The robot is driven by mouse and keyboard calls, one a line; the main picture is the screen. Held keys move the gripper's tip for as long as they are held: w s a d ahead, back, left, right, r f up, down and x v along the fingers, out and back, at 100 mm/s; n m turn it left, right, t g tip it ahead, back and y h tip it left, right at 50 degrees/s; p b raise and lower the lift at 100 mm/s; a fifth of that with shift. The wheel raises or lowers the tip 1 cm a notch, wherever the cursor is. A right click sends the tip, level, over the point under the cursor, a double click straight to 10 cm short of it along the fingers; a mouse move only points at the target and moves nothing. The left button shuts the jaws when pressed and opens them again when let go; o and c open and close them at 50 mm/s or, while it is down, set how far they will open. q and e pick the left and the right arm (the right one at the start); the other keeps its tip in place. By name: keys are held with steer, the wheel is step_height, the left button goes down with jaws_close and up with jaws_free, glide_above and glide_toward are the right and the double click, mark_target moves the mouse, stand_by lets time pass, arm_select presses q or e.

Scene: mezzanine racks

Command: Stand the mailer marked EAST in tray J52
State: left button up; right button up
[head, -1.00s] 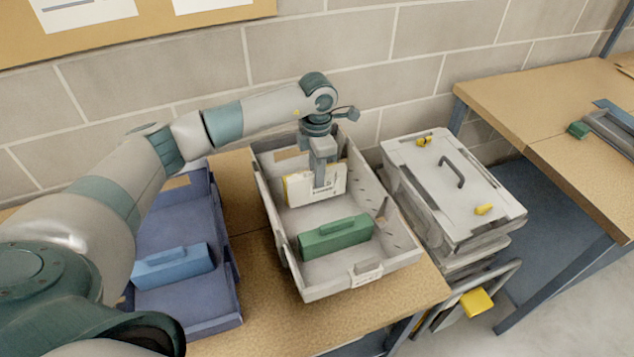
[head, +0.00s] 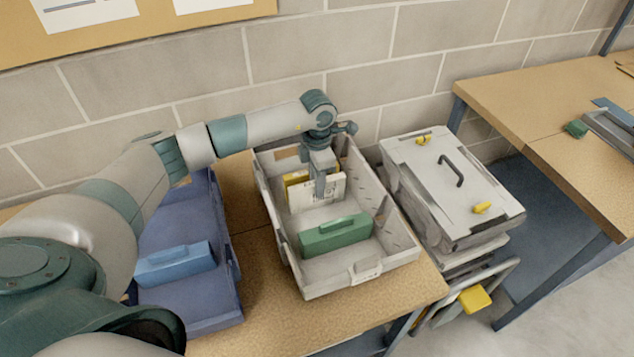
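My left gripper (head: 320,176) reaches down into the grey tray (head: 268,198) and is shut on a white mailer (head: 303,195) by its upper part. The mailer is upright inside the tray, and one finger covers part of its front. Its dark print is too small to read. Its lower edge is close to the tray floor; I cannot tell whether it touches. A yellow item (head: 294,178) stands just behind it, partly hidden. A green divider-like block (head: 336,235) stands in the front of the tray. The tray's front label (head: 367,272) is unreadable. My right gripper is out of view.
A blue tray (head: 215,300) with a light blue block (head: 174,264) stands left on the wooden table (head: 262,300). A grey lidded box (head: 450,190) with yellow latches stands right of the grey tray. A block wall is close behind. Another table (head: 535,95) is at right.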

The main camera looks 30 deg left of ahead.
arm_select(q)
steer(key=shift+r, duration=0.25)
steer(key=shift+r, duration=0.25)
step_height(320, 180, up, 11)
steer(key=b, duration=0.4)
steer(key=shift+r+b, duration=0.2)
steer(key=shift+b, duration=0.15)
